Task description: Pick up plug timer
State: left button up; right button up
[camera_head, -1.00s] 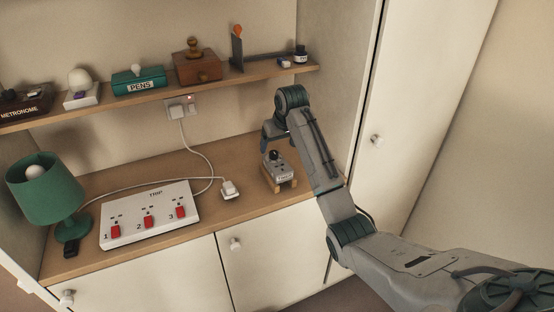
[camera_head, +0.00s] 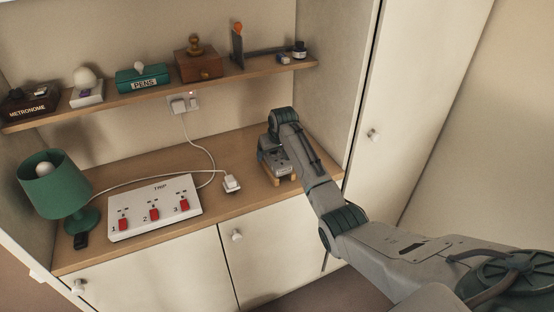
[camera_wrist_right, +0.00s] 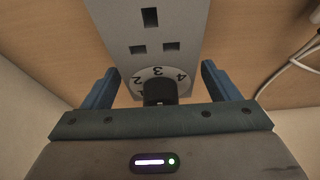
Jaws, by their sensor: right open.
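The plug timer (camera_head: 282,168) is a grey box on a small wooden stand on the desk, right of the white plug. In the right wrist view the plug timer (camera_wrist_right: 150,40) shows socket holes and a black knob on a white numbered dial. My right gripper (camera_head: 268,163) is at the timer, partly hiding it. In the right wrist view its two blue fingers (camera_wrist_right: 154,88) are open, one on each side of the dial end, with gaps to the timer. My left gripper is not in view.
A white power strip (camera_head: 154,207) with red switches and a green lamp (camera_head: 55,185) stand to the left. A white plug (camera_head: 231,183) and its cable lie close by. A shelf (camera_head: 160,92) with several objects runs above. A cabinet wall is at right.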

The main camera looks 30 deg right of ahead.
jog(key=c, duration=1.1)
jog(key=shift+c, duration=0.4)
jog(key=shift+r, duration=0.2)
